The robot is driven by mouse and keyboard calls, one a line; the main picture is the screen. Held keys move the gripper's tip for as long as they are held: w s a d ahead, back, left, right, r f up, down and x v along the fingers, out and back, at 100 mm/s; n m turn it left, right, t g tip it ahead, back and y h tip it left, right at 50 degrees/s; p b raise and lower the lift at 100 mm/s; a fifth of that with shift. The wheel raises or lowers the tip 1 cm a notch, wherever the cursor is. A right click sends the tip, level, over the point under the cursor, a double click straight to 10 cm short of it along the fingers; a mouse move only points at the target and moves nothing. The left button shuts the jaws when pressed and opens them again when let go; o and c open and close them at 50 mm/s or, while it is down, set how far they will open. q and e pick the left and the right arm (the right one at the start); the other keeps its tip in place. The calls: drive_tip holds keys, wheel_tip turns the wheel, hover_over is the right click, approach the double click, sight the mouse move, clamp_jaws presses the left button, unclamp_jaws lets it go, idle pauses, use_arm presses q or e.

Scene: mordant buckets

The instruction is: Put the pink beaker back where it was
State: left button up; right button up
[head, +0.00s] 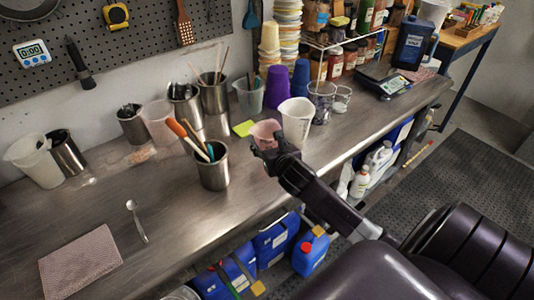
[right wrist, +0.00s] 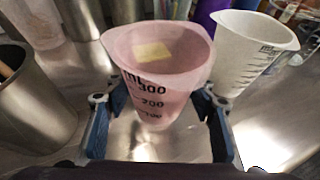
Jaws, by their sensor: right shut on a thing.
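The pink beaker (head: 265,130) is translucent, with a pouring lip and dark markings. It is upright near the front edge of the steel bench (head: 190,232). My right gripper (head: 267,148) is shut on it, and the right wrist view shows the beaker (right wrist: 160,75) between the two fingers (right wrist: 160,115). I cannot tell whether its base touches the bench. A yellow patch shows through its wall. My left gripper is not in view.
A white measuring jug (head: 297,120) stands close right of the beaker. A steel pot of tools (head: 212,172) stands to the left, and a yellow-green note (head: 243,128) lies behind. A spoon (head: 137,221) and folded cloth (head: 80,263) lie at the left front.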

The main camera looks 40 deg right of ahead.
drive_tip(key=shift+f, duration=2.2)
drive_tip(key=shift+f, duration=0.1)
drive_tip(key=o, duration=1.4)
drive_tip(key=shift+c, duration=0.2)
drive_tip(key=shift+s, duration=0.1)
drive_tip(key=b+v, duration=0.1)
drive_tip(key=v, duration=1.1)
